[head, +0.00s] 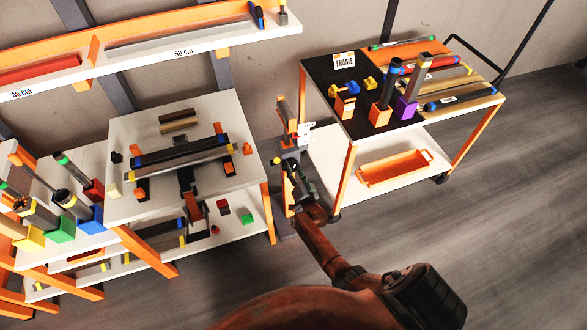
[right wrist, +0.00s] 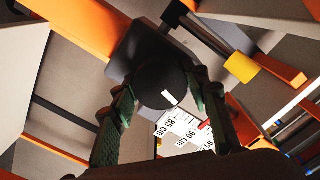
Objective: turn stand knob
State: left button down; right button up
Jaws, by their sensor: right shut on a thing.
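The stand knob (right wrist: 158,66) is a round black knob with a white mark, in the middle of the right wrist view. My right gripper (right wrist: 163,88) has its two green fingers on either side of the knob and is shut on it. Beside the knob is a white scale (right wrist: 184,128) with centimetre numbers and a red pointer (right wrist: 205,126). In the head view, the stand (head: 287,112) is between the table and the cart, with my right gripper (head: 293,180) at it. The knob is hard to make out there. My left gripper is not in view.
A white table (head: 238,115) with bars on supports is left of the stand. A cart (head: 325,70) with a black mat, coloured holders and an orange tray (head: 375,171) below is close on the right. A shelf (head: 215,42) runs behind. The floor at right is clear.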

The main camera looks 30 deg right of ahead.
jog(key=shift+a+f+n, duration=0.15)
jog(key=shift+n, duration=0.95)
jog(key=o, duration=1.2)
jog(key=shift+c, duration=0.2)
jog(key=v, duration=1.2)
